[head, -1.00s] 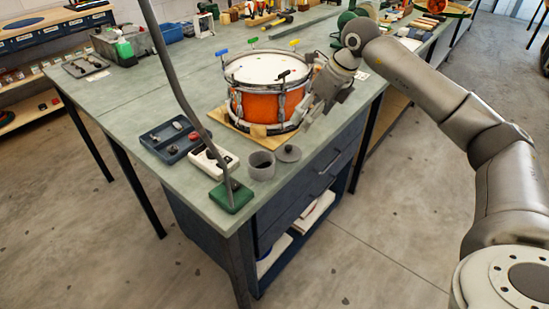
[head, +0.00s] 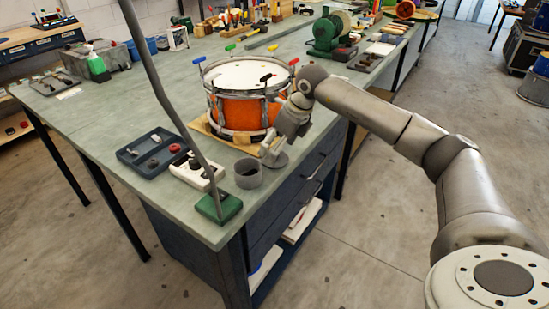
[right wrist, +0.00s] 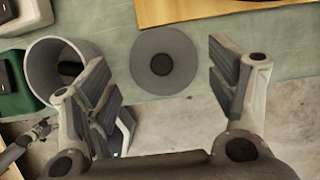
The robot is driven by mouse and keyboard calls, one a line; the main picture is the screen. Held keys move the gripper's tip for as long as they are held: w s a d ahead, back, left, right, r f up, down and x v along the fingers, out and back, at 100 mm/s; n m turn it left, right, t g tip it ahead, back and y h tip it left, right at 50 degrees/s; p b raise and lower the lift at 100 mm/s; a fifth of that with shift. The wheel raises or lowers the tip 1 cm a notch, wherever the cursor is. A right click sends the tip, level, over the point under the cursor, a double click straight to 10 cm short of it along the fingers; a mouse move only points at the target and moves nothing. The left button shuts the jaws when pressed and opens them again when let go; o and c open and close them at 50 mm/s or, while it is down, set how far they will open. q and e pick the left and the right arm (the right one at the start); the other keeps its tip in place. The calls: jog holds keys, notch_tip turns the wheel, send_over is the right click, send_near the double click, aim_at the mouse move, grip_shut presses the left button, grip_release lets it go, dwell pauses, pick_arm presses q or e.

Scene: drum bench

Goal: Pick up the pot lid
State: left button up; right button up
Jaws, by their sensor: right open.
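The pot lid (right wrist: 164,73) is a round grey disc with a dark knob. In the right wrist view it lies flat on the bench near the edge, between the two open fingers of my right gripper (right wrist: 170,85) and apart from both. In the head view my right gripper (head: 272,152) hangs over the lid (head: 275,160) and hides part of it. The grey pot (head: 248,173) stands open just left of the lid; it also shows in the right wrist view (right wrist: 62,68) with something dark inside. My left gripper is not in view.
An orange drum (head: 240,108) on a wooden board (head: 205,128) stands behind the lid. A white box (head: 197,171), a green lamp base (head: 218,207) and a dark tray (head: 150,155) with small parts lie left of the pot. The bench's front edge is close to the lid.

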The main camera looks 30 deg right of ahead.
jog(key=x, duration=0.3)
jog(key=shift+w+f, duration=0.15)
jog(key=shift+f, duration=0.1)
jog(key=c, duration=0.6)
jog(key=shift+r, duration=0.1)
